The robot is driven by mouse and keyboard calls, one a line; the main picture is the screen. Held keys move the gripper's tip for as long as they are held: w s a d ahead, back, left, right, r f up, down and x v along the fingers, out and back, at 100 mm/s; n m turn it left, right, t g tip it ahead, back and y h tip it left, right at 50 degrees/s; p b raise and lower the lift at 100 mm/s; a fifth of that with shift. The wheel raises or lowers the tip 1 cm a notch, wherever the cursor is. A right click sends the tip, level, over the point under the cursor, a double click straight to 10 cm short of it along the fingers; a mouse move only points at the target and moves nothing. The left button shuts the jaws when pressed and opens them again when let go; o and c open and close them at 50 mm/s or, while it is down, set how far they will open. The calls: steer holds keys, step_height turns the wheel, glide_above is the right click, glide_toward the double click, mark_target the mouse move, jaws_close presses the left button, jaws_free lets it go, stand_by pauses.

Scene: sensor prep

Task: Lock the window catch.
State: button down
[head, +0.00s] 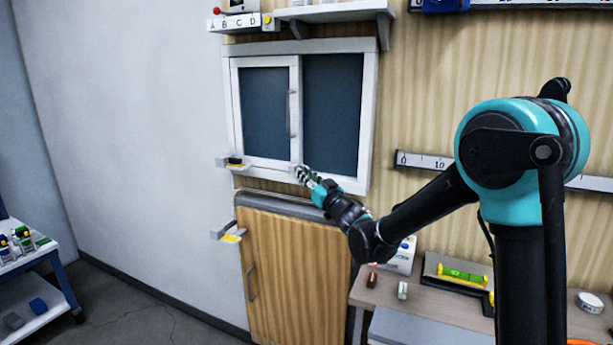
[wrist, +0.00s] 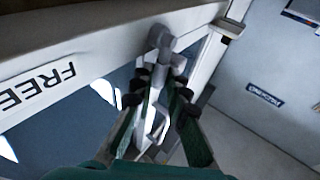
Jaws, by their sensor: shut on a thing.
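The window (head: 371,115) is a white frame with dark panes on the wooden wall. Its left sash (head: 295,75) carries a vertical grey handle (head: 291,113). My gripper (head: 299,174) is at the bottom rail of the window, near the foot of the middle upright. In the wrist view its green fingers with dark pads (wrist: 160,85) close around a grey catch piece (wrist: 165,38), whose lower part is partly hidden between the fingers. The word FREE (wrist: 38,87) is printed on the white rail beside it. In the head view my gripper covers most of the catch.
Below the window is a wooden cabinet door (head: 290,280) with a handle. Small brackets with yellow marks stick out at the left, one by the window (head: 234,163) and one by the cabinet (head: 230,236). A workbench (head: 425,307) with small items stands at the lower right.

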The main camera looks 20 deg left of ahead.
steer(key=c, duration=1.8)
jaws_free()
steer(key=v, duration=1.2)
